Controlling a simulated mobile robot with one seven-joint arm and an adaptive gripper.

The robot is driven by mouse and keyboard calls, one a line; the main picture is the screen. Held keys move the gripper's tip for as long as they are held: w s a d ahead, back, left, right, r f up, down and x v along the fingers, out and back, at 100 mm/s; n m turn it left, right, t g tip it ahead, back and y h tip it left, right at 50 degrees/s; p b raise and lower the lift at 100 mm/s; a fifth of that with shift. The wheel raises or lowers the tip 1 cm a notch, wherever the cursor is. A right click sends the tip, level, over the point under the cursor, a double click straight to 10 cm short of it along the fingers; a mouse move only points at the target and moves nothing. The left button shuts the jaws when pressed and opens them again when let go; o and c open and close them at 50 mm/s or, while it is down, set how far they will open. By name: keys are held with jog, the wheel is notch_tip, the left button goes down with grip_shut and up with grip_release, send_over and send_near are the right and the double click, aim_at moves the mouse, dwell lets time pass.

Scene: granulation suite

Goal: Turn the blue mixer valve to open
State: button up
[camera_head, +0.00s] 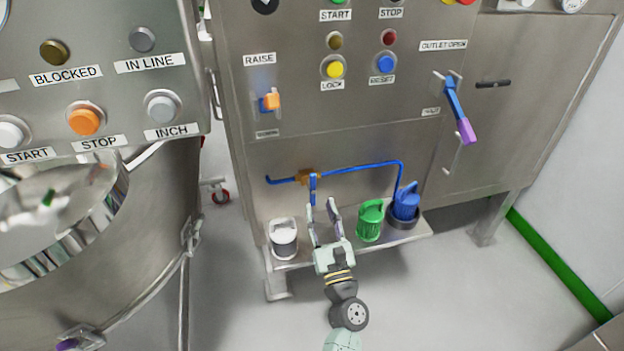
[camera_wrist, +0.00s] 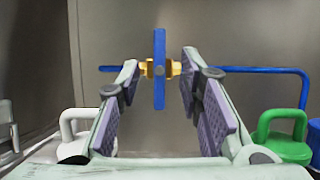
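The blue mixer valve has a flat blue handle (camera_head: 313,188) on a brass body (camera_head: 305,177), set in a thin blue pipe (camera_head: 362,166) across the front of the steel cabinet. In the wrist view the blue handle (camera_wrist: 159,70) stands upright, across the line of the pipe, with the brass body (camera_wrist: 174,68) behind it. My gripper (camera_head: 323,207) is open in front of the valve. In the wrist view its two padded fingers (camera_wrist: 160,92) stand on either side of the handle, with a visible gap on each side.
A blue lever with a purple grip (camera_head: 466,130) sticks out at the upper right.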

aim_at(313, 185)
jog(key=p+x, duration=0.2)
jog(key=x, duration=0.6)
jog(key=shift+w+a+r, duration=0.1)
jog(key=shift+w, duration=0.2)
jog(key=shift+c, duration=0.5)
grip_shut()
